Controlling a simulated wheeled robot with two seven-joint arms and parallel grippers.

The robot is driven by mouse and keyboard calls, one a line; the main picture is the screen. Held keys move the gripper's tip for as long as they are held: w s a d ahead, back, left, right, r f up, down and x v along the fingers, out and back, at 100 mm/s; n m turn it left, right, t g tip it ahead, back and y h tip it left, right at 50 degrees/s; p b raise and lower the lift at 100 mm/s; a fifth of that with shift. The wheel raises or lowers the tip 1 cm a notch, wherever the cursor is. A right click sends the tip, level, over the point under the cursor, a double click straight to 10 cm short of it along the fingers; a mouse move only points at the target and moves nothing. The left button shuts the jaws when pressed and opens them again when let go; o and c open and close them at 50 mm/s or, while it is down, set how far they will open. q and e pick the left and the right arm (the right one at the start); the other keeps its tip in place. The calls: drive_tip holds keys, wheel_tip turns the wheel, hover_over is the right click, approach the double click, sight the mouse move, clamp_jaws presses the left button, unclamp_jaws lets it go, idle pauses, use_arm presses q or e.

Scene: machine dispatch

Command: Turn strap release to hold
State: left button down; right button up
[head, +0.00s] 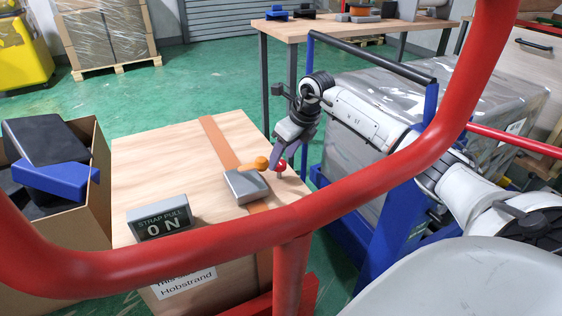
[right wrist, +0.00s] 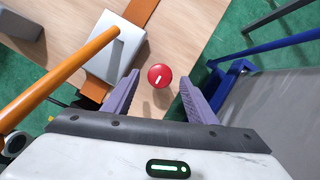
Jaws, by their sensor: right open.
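The strap release looks to be a red round knob (head: 280,166) with a white pointer line, at the right edge of the wooden crate top (head: 165,165). In the right wrist view the knob (right wrist: 160,76) shows its line slanting up to the right. A grey buckle box (head: 246,186) with an orange lever (head: 254,164) sits beside it on an orange strap (head: 219,142). A display (head: 160,222) reads "STRAP PULL ON". My right gripper (head: 279,155) is open above the knob, its purple fingers (right wrist: 160,84) on either side of it in the wrist view; contact cannot be told. My left gripper is out of view.
A red rail (head: 293,235) crosses the front of the head view. A blue-framed cart (head: 395,215) with a wrapped grey load stands right of the crate. An open cardboard box (head: 97,200) with dark and blue items is at left. A workbench (head: 345,28) stands behind.

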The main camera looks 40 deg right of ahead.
drive_tip(key=shift+x, duration=1.05)
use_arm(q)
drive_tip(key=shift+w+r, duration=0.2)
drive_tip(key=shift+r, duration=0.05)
use_arm(e)
drive_tip(key=shift+c, duration=0.3)
drive_tip(key=c, duration=1)
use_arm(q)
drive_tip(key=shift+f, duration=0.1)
